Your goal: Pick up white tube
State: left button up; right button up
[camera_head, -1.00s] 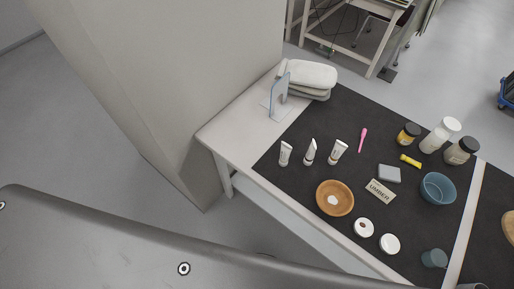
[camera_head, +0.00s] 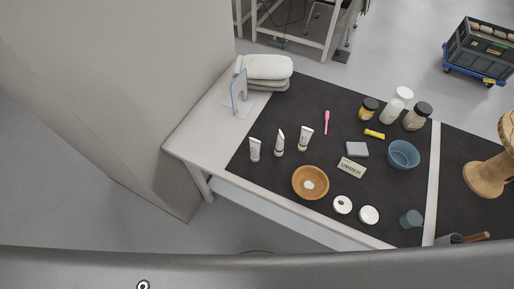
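Three white tubes stand in a row on the dark mat (camera_head: 300,95), near the table's left side. The left white tube (camera_head: 254,150), the middle white tube (camera_head: 280,142) and the right white tube (camera_head: 305,138) are apart from each other. The middle one looks narrower from this side. Each has small markings too small to read. Neither of my grippers shows in the head view.
A wooden bowl (camera_head: 311,183) with something white inside is in front of the tubes. An UMBER label (camera_head: 352,167), grey block (camera_head: 358,149), blue bowl (camera_head: 403,155), pink tool (camera_head: 326,122) and several jars are to the right. A folded towel stack (camera_head: 266,67) lies behind.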

aim_at(255, 143)
jog(key=u, duration=0.25)
jog(key=k, duration=1.15)
jog(key=z, duration=1.2)
jog(key=i, duration=0.5)
